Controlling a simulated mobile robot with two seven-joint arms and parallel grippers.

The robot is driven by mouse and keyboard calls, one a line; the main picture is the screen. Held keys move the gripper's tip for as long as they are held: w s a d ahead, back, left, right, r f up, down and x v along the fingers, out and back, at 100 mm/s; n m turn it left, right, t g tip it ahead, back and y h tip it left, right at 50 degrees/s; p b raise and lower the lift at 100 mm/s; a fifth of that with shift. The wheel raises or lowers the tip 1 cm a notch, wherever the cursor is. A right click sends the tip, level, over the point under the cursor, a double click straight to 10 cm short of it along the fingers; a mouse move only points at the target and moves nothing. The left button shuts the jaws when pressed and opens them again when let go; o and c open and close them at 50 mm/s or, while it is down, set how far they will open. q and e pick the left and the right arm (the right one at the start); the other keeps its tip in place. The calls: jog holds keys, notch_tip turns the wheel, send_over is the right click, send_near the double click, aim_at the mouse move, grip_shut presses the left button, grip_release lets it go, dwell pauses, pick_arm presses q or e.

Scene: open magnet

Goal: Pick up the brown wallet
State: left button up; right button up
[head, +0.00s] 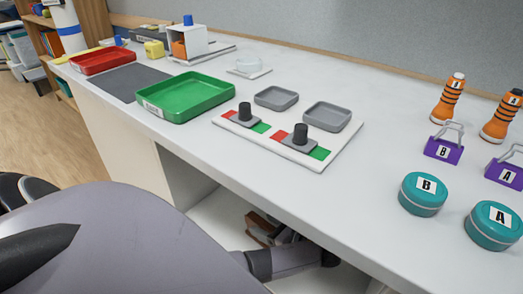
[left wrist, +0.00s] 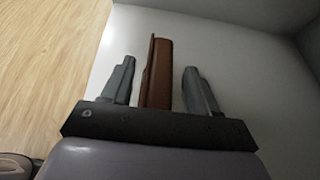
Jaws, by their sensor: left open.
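The brown wallet (left wrist: 157,75) stands on edge on a white shelf surface in the left wrist view, between the two grey fingers of my left gripper (left wrist: 160,68). The fingers are open, with a gap showing on each side of the wallet. In the head view, the wallet (head: 262,222) shows small and partly hidden inside the white compartment below the counter, with my left gripper (head: 268,232) around it. My right gripper is not in view.
The white counter (head: 230,155) overhangs the compartment. On it are a green tray (head: 185,97), a red tray (head: 103,60), a board with black knobs (head: 290,140), teal lidded jars (head: 423,194), purple tagged items (head: 443,146) and orange bottles (head: 448,98). Wooden floor (left wrist: 45,60) lies beside the shelf.

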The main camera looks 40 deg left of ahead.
pick_arm(q)
jog(key=shift+x, duration=1.15)
jog(key=c, duration=1.1)
jog(key=shift+r, duration=0.1)
